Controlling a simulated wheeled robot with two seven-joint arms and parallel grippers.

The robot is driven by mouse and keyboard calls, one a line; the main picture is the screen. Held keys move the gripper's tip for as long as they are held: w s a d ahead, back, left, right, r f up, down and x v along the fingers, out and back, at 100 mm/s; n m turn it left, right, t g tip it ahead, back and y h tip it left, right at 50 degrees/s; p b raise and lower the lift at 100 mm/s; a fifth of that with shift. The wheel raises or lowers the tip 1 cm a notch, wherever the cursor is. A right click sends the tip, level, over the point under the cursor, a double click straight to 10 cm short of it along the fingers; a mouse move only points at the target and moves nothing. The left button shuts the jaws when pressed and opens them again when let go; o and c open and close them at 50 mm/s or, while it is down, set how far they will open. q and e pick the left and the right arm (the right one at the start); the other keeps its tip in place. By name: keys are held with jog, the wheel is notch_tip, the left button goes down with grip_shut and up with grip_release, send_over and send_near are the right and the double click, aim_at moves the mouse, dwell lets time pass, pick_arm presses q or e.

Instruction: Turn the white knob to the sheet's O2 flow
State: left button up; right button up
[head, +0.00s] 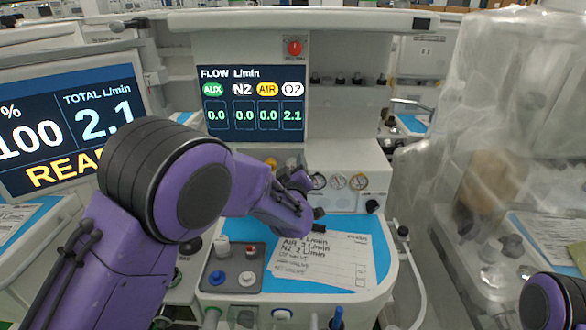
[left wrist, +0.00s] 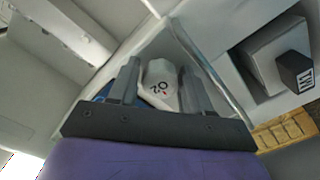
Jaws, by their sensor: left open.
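The white knob (left wrist: 160,82), marked O2, sits between the two fingers of my left gripper (left wrist: 159,78) in the left wrist view. The fingers are open, one on each side of it; I cannot tell whether they touch it. In the head view my left gripper (head: 303,196) is at the machine front, and my arm hides the knob. The display (head: 254,105) reads O2 2.1, with AUX, N2 and AIR at 0.0. The sheet (head: 335,264) lies on the blue work surface; its AIR and N2 lines show in part, and its O2 line is hidden. My right gripper is out of view.
A black knob (left wrist: 296,72) stands right of the white one in the left wrist view. Round gauges (head: 338,181) sit right of my gripper. A grey panel (head: 246,277) with small knobs lies left of the sheet. Clear plastic sheeting (head: 470,120) hangs at right.

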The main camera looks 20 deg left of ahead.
pick_arm(q)
jog(key=b+v, duration=0.2)
jog(key=v, duration=0.8)
jog(key=shift+s, duration=0.25)
jog(key=shift+d, duration=0.1)
